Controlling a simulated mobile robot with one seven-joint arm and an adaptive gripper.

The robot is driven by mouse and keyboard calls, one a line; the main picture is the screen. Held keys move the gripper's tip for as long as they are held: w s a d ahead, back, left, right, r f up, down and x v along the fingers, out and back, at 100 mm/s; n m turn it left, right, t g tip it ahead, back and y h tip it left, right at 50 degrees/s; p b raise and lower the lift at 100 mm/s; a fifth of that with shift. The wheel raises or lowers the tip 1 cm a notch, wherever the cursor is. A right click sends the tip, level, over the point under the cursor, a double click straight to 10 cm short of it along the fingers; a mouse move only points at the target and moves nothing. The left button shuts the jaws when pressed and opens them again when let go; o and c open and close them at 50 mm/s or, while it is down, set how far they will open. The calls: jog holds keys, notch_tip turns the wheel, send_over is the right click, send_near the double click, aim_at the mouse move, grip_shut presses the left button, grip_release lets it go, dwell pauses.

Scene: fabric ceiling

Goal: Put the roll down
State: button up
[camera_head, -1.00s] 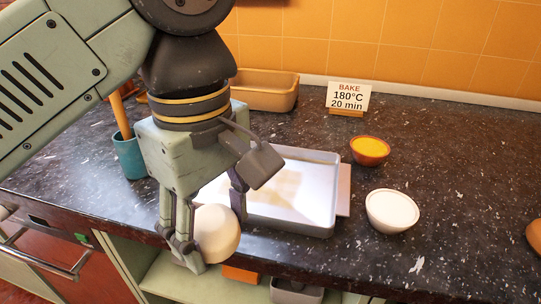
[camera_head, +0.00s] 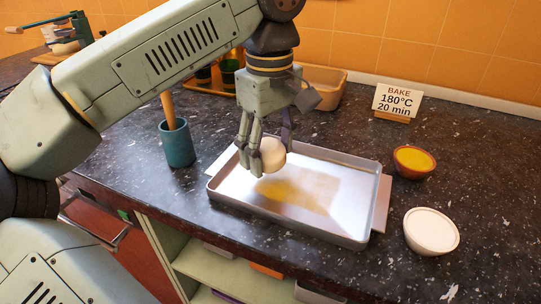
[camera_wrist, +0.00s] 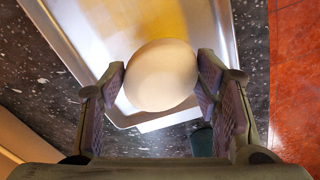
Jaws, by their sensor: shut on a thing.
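A pale, round roll (camera_head: 272,154) is held between the fingers of my gripper (camera_head: 262,150). In the wrist view the roll (camera_wrist: 161,75) sits between the two padded fingers (camera_wrist: 160,95). The gripper is shut on it over the left part of a shallow metal baking tray (camera_head: 345,232). The tray also shows beyond the roll in the wrist view (camera_wrist: 88,45). A yellowish patch lies on the tray's floor. I cannot tell whether the roll touches the tray.
A teal cup (camera_head: 178,145) with a wooden handle stands left of the tray. A bowl of yellow stuff (camera_head: 414,163) and a white bowl (camera_head: 431,232) stand to its right. A bake sign (camera_head: 398,101) and a tan loaf pan (camera_head: 325,92) are behind. The tray's right half is clear.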

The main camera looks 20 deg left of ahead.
aim_at(270, 158)
jog(key=shift+w+a, duration=0.15)
jog(key=shift+w, duration=0.5)
notch_tip(270, 158, down, 3)
jog(key=shift+s+r+p, duration=0.1)
jog(key=shift+p, duration=0.3)
jog(key=shift+f, duration=0.4)
jog(key=shift+f, duration=0.15)
jog(key=shift+f, duration=0.15)
jog(key=o, duration=1.2)
jog(key=shift+r, duration=0.2)
notch_tip(270, 158, up, 12)
jog(key=p, duration=0.9)
jog(key=shift+r, duration=0.15)
